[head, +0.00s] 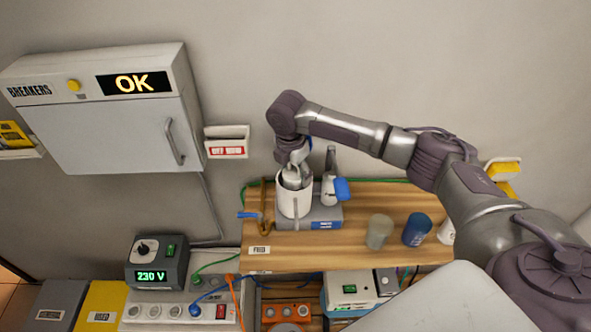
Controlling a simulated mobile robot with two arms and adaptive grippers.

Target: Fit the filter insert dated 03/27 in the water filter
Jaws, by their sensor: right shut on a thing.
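The water filter stands at the back left of the wooden counter: an open white cylinder (294,203) on a grey base (325,214), with a grey and blue tap-like part (332,182) beside it. My right gripper (295,181) points down into the mouth of the white cylinder. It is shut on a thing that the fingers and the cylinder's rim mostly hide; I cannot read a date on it. A grey-beige cylinder (379,232) and a blue cylinder (417,230) stand to the right on the counter. No 03/27 label is readable. My left gripper is not in view.
A white object (447,232) stands right of the blue cylinder, partly hidden by my right arm. The wooden counter (310,250) is clear in front of the filter. A breaker cabinet (110,125) and a small wall bin (227,142) are to the left. Sockets and cables lie below.

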